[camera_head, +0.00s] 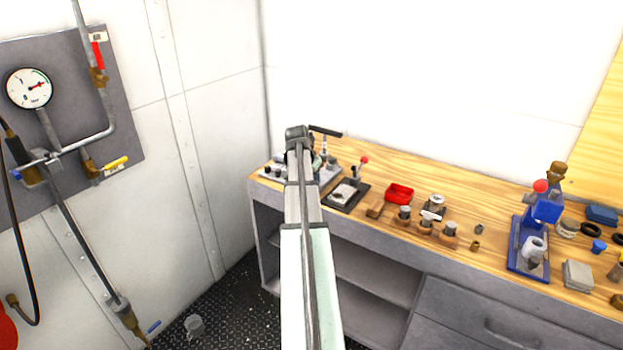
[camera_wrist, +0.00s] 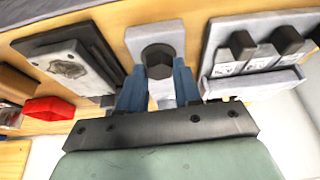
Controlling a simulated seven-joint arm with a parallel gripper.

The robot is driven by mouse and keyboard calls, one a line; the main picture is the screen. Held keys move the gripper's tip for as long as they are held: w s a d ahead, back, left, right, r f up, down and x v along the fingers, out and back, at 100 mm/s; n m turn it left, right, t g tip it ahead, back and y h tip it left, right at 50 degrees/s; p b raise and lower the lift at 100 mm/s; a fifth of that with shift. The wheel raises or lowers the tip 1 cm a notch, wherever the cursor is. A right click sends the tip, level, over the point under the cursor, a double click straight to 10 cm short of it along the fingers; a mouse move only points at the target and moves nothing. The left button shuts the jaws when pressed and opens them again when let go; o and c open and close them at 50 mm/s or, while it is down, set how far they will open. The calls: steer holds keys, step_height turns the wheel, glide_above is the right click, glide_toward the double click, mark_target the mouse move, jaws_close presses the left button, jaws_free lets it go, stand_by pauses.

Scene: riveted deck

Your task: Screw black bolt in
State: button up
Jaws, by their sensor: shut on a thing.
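The black bolt (camera_wrist: 158,56) has a dark hexagonal head and stands at a pale grey block (camera_wrist: 150,30) in the wrist view. My gripper (camera_wrist: 158,80) has blue fingers, one on each side of the bolt, and is shut on it. The bolt's lower part is hidden, so I cannot tell how deep it sits. In the head view my own arm covers most of the block and the bolt.
A light grey rack (camera_wrist: 260,82) with several dark-headed pieces stands right of the block. A black-based fixture (camera_head: 344,196) with a red-knobbed lever, a red tray (camera_head: 399,194) and a blue press (camera_head: 527,255) stand along the wooden bench. A wall closes the left side.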

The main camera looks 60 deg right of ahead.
steer(key=m, duration=0.2)
steer(key=m+g, duration=0.2)
steer(key=m, duration=0.1)
steer(key=shift+w+d+r+m, duration=0.15)
steer(key=shift+w+d+m, duration=0.05)
steer(key=shift+w+m, duration=0.15)
steer(key=m+g, duration=0.1)
steer(key=m, duration=0.1)
steer(key=m+y, duration=0.1)
steer(key=m, duration=0.2)
steer(key=shift+w+d+m+g+y, duration=0.1)
steer(key=shift+m+g+y, duration=0.2)
steer(key=shift+g, duration=0.1)
steer(key=m+y, duration=0.1)
steer(key=m, duration=0.1)
steer(key=m+g+y, duration=0.1)
steer(key=m, duration=0.2)
steer(key=shift+d, duration=0.2)
steer(key=m+y, duration=0.2)
steer(key=m, duration=0.3)
steer(key=shift+d+m, duration=0.1)
steer(key=shift+m, duration=0.25)
steer(key=o, duration=1)
steer(key=shift+o, duration=0.2)
